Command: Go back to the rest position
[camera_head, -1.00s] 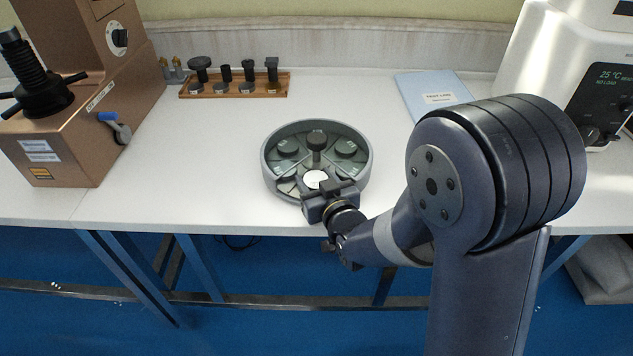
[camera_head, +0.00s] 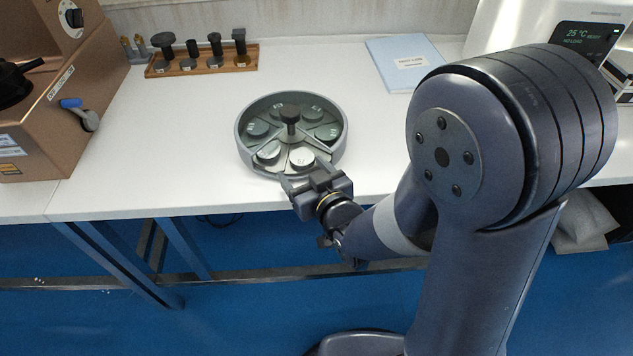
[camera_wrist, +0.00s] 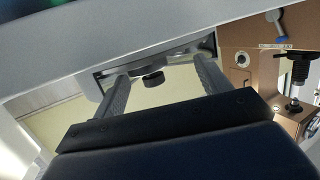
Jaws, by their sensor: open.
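My gripper (camera_head: 305,182) is open in the head view, at the near rim of a round grey tray (camera_head: 243,150) on the white bench. Its fingers point at the tray's front wall, and I cannot tell whether they touch it. The tray has a dark central knob (camera_head: 290,115) and wedge-shaped compartments with several round discs in them. One pale disc (camera_head: 301,157) lies in the front compartment, just beyond the fingers. In the wrist view, both fingers of the gripper (camera_wrist: 157,80) stand apart, with a dark round knob visible between them.
A copper-coloured tester (camera_head: 60,100) with a blue-tipped lever stands at the left. A wooden rack (camera_head: 205,62) with several dark fittings is at the back. A blue folder (camera_head: 405,55) and a white tester (camera_head: 490,30) are at the back right. The bench's front edge lies below my gripper.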

